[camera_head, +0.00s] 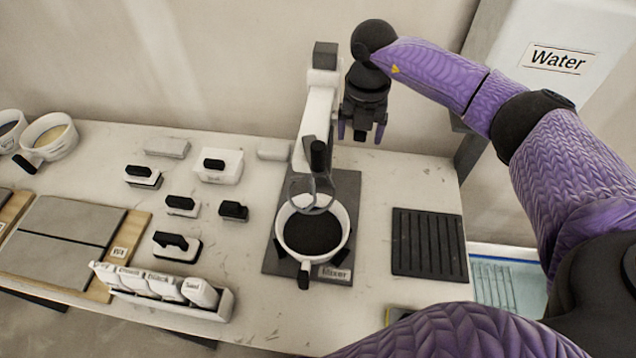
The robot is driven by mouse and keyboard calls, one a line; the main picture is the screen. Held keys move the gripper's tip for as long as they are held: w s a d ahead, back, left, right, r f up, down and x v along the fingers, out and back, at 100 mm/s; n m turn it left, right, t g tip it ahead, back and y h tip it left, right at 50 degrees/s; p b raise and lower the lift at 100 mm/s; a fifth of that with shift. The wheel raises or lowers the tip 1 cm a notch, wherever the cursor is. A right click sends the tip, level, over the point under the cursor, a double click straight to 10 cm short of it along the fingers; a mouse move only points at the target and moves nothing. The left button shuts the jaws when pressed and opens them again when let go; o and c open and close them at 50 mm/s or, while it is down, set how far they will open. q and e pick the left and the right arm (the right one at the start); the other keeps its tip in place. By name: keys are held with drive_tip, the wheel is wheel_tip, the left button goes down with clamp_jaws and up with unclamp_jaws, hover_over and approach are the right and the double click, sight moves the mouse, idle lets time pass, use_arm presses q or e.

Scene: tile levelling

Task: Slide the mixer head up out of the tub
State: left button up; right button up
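The mixer (318,105) has a white upright column with a grey top block. Its head, with a black knob (318,155) and a grey looped whisk (326,192), hangs at the back of the tub. The white tub (287,248) has black handles, holds dark material and stands on the dark mixer base (347,205). The whisk's lower end overlaps the tub's back rim; I cannot tell how deep it sits. My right gripper (361,132) points down just right of the column, above and behind the tub, with its fingers apart and nothing seen between them. My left gripper is out of view.
A black ribbed mat (429,244) lies right of the mixer. A white Water tank (560,45) hangs at the upper right. Small black-handled tools (182,206) and a rack of bottles (165,288) stand to the left. Other cups (50,137) are at the far left.

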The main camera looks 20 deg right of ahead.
drive_tip(key=shift+r, duration=0.25)
wheel_tip(320, 180, up, 7)
drive_tip(key=p, duration=0.6)
drive_tip(key=shift+f, duration=0.25)
